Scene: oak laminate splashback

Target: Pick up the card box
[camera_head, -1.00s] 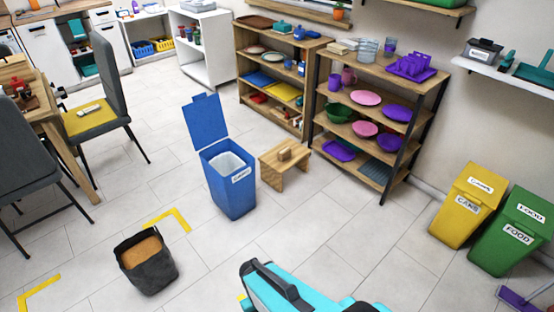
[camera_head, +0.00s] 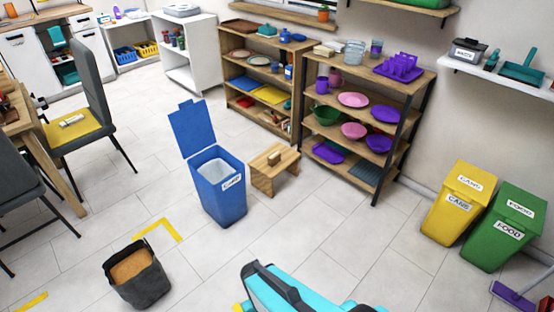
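A small brown box (camera_head: 275,158) sits on top of a low wooden stool (camera_head: 264,176) in the middle of the head view. It looks like the card box, but it is too small to read any marking. My gripper does not show in the head view. Only a teal and black part of my own body is visible at the bottom edge, well short of the stool.
An open blue bin (camera_head: 222,198) stands just left of the stool. Shelves of dishes (camera_head: 376,197) stand behind. A dark fabric bin (camera_head: 138,283) is at front left; yellow (camera_head: 456,205) and green (camera_head: 503,232) bins are at right. Floor before the stool is clear.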

